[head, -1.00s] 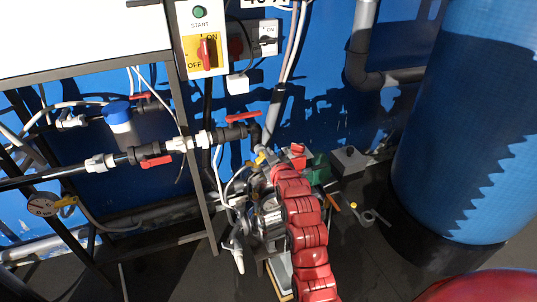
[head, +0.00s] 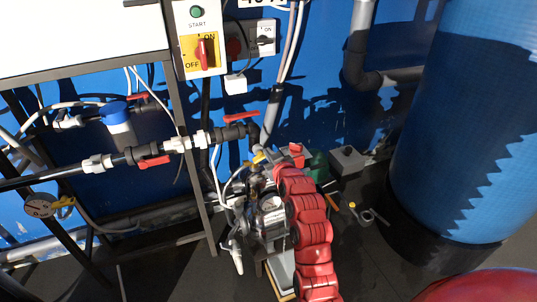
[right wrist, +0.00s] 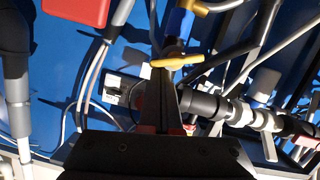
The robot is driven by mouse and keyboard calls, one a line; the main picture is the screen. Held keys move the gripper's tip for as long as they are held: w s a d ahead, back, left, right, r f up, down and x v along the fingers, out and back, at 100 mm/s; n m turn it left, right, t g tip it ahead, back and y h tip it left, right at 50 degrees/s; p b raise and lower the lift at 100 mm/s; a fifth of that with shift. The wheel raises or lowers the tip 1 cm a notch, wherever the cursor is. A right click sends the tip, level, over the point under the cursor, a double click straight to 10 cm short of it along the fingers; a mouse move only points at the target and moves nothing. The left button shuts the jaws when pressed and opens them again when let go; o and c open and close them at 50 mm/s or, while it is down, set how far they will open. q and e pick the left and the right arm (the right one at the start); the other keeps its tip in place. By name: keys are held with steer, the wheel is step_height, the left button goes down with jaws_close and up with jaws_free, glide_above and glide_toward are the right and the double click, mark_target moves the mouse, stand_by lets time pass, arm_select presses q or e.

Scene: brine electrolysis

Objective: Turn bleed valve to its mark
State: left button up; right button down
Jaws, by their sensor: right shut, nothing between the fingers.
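The bleed valve shows in the right wrist view as a small yellow lever handle (right wrist: 178,60) on a blue body (right wrist: 180,24). The handle lies roughly crosswise in the picture. My right gripper (right wrist: 163,74) is shut and empty, with its fingertips at the handle's left part; I cannot tell whether they touch. In the head view, a small yellow part (head: 259,156) shows beside the tip of my right gripper (head: 268,158), beyond my red right arm. My left gripper is not in view.
Dark pipework with red-handled valves (head: 153,161) runs left of the gripper. A pump (head: 270,208) and hoses sit below it. A switch box with a red knob (head: 204,53) is above. A large blue tank (head: 465,120) stands at right. Some floor (head: 365,265) before it is clear.

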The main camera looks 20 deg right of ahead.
steer(key=shift+d+f+m+y+b, duration=0.2)
steer(key=shift+d+m+y+b, duration=0.2)
steer(key=shift+m, duration=0.6)
stand_by(3.6)
steer(key=shift+a+r, duration=0.1)
stand_by(0.6)
